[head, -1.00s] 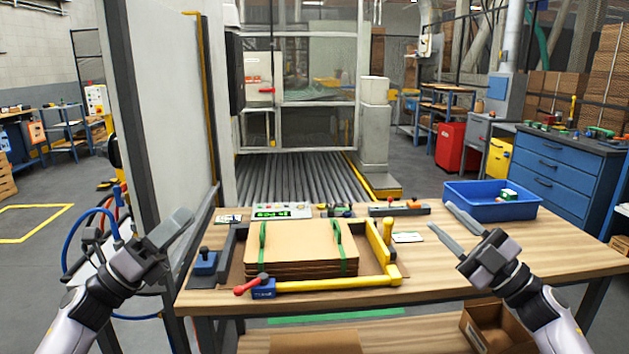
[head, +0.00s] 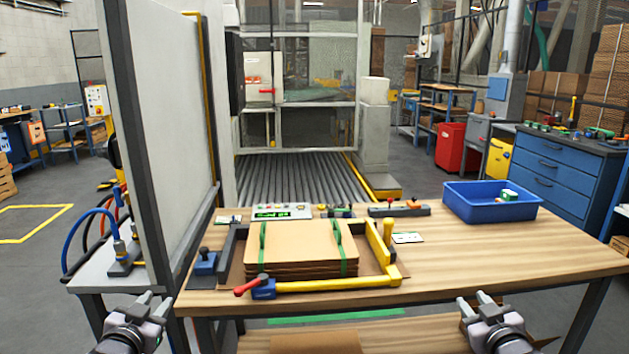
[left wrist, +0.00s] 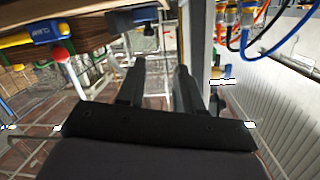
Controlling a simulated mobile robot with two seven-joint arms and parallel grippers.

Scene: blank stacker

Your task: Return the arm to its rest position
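My left gripper (head: 147,302) is low at the bottom left of the head view, in front of the table's left front corner, apart from it. Its two fingers stand a little apart with nothing between them; they also show in the left wrist view (left wrist: 162,88). My right gripper (head: 481,300) is low at the bottom right, in front of the table's front edge, its fingers apart and empty. A stack of brown cardboard blanks (head: 300,245) with green straps lies on the table, well away from both grippers.
The wooden table (head: 480,260) holds a yellow clamp bar (head: 330,286) with a red knob, a control box (head: 282,211) and a blue bin (head: 490,204). A tall panel (head: 165,120) stands at left. Blue hoses (head: 88,222) hang beside it. An open shelf lies below the tabletop.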

